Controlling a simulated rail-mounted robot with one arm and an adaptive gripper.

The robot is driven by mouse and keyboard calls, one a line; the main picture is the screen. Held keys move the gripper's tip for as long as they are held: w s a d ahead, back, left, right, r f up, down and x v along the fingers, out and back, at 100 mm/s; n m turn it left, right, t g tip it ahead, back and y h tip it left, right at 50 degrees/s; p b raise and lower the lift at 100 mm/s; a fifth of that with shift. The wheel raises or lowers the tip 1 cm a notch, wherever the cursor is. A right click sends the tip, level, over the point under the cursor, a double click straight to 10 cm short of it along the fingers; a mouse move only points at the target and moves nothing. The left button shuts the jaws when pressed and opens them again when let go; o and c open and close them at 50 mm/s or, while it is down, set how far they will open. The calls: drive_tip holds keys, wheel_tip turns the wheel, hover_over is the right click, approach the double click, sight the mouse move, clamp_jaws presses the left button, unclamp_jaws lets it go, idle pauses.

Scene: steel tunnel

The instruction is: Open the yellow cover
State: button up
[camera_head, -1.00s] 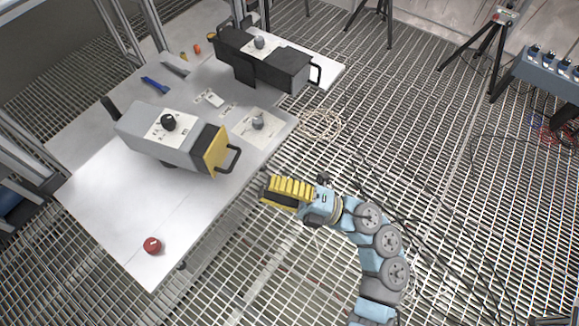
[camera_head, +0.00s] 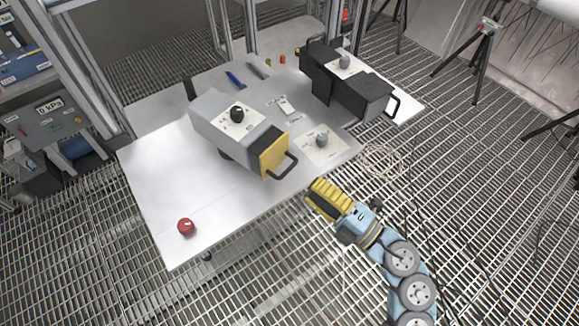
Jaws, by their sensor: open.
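The yellow cover (camera_head: 273,158) is on the front right end of a grey box-shaped device (camera_head: 215,122) on the white table. A black handle (camera_head: 286,166) sticks out from the cover. The cover appears closed against the box. My gripper (camera_head: 318,196), with yellow ribbed fingers, is near the table's right edge, to the lower right of the cover and apart from it. It is open, and I see nothing held in it. The gap between its fingers is hard to make out from this angle.
A black device with a handle (camera_head: 352,85) stands behind on the table (camera_head: 180,165). A red button (camera_head: 186,226) is at the front left. A coiled cable (camera_head: 383,160) lies on the grating floor (camera_head: 470,190).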

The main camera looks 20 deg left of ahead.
sight(289, 168)
drive_tip(key=x, duration=0.7)
drive_tip(key=shift+w+a, duration=0.1)
drive_tip(key=shift+a, duration=0.15)
drive_tip(key=shift+c, duration=0.5)
clamp_jaws()
